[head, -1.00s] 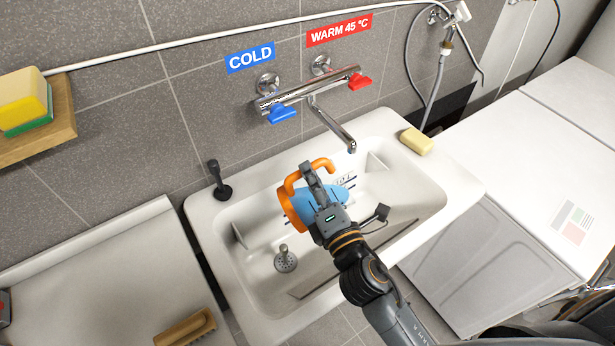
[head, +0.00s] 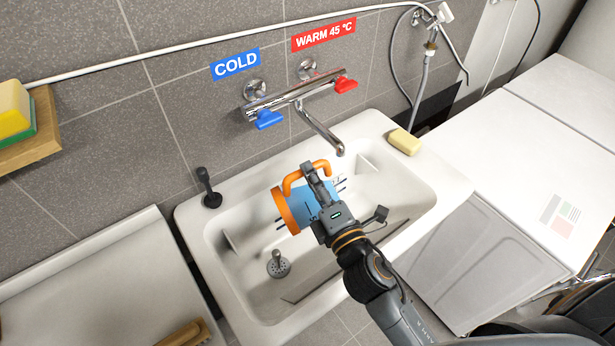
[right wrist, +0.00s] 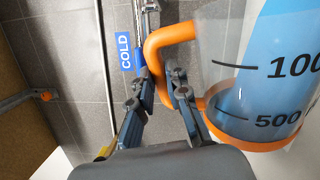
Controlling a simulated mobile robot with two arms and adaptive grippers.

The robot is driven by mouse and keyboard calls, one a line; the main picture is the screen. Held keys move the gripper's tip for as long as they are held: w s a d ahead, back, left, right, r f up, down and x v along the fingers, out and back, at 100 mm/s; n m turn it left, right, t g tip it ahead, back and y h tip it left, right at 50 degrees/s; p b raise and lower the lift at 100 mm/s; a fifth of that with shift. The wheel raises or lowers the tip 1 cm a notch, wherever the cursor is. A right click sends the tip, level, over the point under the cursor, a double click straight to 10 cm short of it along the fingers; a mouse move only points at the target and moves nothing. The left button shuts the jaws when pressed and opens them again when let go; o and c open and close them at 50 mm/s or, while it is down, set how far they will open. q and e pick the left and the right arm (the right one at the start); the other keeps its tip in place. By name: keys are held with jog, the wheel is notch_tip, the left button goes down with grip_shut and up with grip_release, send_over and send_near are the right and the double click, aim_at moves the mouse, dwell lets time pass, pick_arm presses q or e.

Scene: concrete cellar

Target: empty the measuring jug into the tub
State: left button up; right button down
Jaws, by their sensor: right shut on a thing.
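The measuring jug (head: 284,212) is clear with black marks, an orange handle and an orange band at its left end. It lies strongly tilted, near its side, above the tub (head: 237,305), a white sink basin. My right gripper (head: 309,172) is shut on the handle. The right wrist view shows the gripper (right wrist: 160,85) at the orange handle (right wrist: 165,38), and blue liquid (right wrist: 265,75) inside the jug with a slanted surface. The orange end is by the 500 mark. The jug's other end is partly hidden, and I see no stream. My left gripper is not in view.
A mixer tap (head: 322,128) reaches over the tub's back. A yellow soap bar (head: 404,142) sits on the back right rim and a dark plug lever (head: 208,190) on the back left. A drain fitting (head: 278,266) is in the basin. A white worktop (head: 535,140) stands right.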

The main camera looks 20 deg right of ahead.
jog(key=shift+r, duration=0.15)
jog(key=shift+w+d+r+m+p, duration=0.1)
jog(key=shift+d+r+m+p, duration=0.25)
jog(key=shift+d+m+p, duration=0.25)
jog(key=shift+d, duration=0.35)
jog(key=shift+w+d+r+m+p, duration=0.1)
jog(key=shift+d+r+m+p, duration=0.1)
jog(key=shift+d+m, duration=0.25)
jog(key=shift+w+d+r+m+p, duration=0.1)
jog(key=shift+d+r+m, duration=0.05)
jog(key=shift+d+m, duration=0.3)
